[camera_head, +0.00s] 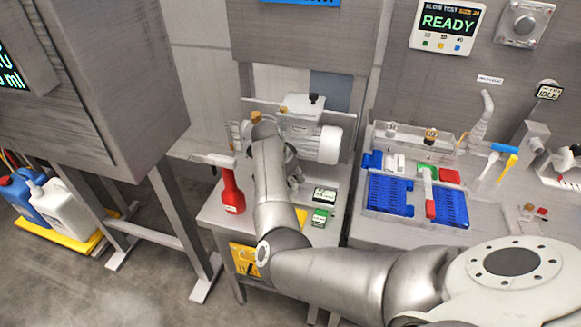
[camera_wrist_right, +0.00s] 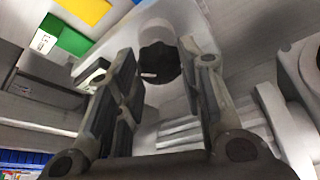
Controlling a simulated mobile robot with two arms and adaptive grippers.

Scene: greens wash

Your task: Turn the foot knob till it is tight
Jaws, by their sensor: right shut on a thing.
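The foot knob (camera_wrist_right: 160,62) is a small black round knob on the end of a pale cylindrical part in the right wrist view. It sits between the tips of my right gripper (camera_wrist_right: 165,70), which is shut on it. In the head view my right gripper (camera_head: 293,176) is low beside the grey-white pump (camera_head: 318,143) on the small bench, partly hidden by my own arm. The knob itself is hidden in the head view. I cannot tell how tight it is. My left gripper is not in view.
A red bottle (camera_head: 232,190) stands left of my right arm. A clear tray with blue racks (camera_head: 390,198) is on the right counter. A large grey cabinet (camera_head: 110,80) stands left.

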